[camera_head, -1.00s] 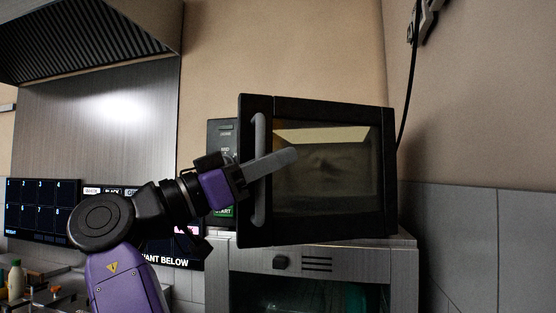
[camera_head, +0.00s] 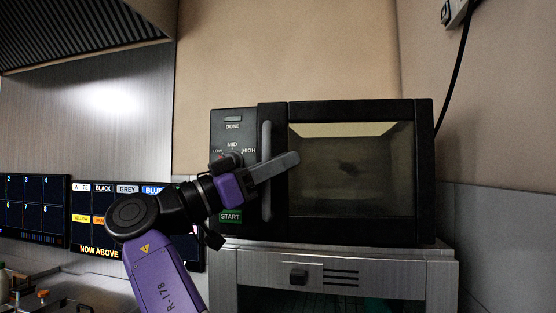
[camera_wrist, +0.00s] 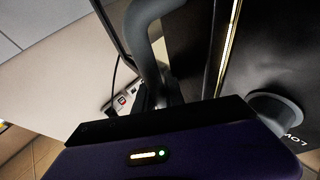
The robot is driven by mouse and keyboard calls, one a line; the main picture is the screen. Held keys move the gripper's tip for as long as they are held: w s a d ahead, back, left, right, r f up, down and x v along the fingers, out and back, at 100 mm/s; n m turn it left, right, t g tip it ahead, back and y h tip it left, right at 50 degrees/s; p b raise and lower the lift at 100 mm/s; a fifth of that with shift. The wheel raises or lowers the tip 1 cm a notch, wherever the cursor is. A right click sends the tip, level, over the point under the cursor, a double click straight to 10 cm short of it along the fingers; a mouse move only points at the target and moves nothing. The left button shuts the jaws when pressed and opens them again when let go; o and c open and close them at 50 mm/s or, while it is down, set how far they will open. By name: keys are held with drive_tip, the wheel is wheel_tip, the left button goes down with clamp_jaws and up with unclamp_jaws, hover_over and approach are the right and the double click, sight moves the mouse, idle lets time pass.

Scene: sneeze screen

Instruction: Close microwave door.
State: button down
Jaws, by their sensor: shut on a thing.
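The black microwave (camera_head: 420,170) stands on a metal unit, its control panel (camera_head: 231,190) at the left. Its door (camera_head: 350,226), with a large window, looks nearly flush with the front in the head view. In the wrist view a bright strip (camera_wrist: 230,45) shows beside the door edge, seemingly a narrow gap. The grey vertical door handle (camera_head: 266,200) also shows as a curved bar in the wrist view (camera_wrist: 145,40). My gripper (camera_head: 278,168) reaches across the handle from the left and is shut on it. Its fingers partly hide the handle's middle.
A knob (camera_wrist: 275,110) juts from the control panel close to my gripper in the wrist view. The metal unit (camera_head: 400,275) below has its own knob. A wall and a black cable (camera_head: 457,85) stand at the right. Screens (camera_head: 95,225) hang at the left.

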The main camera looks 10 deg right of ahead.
drive_tip(key=shift+w+d+r+n+t, duration=0.1)
drive_tip(key=shift+w+d+n+t, duration=0.3)
drive_tip(key=shift+w, duration=0.35)
drive_tip(key=c, duration=1.7)
unclamp_jaws()
drive_tip(key=shift+m+g, duration=0.4)
drive_tip(key=v, duration=0.3)
drive_tip(key=b+v, duration=0.1)
drive_tip(key=v, duration=0.2)
drive_tip(key=s+b+v, duration=0.1)
drive_tip(key=v, duration=0.2)
drive_tip(key=shift+d+r, duration=0.1)
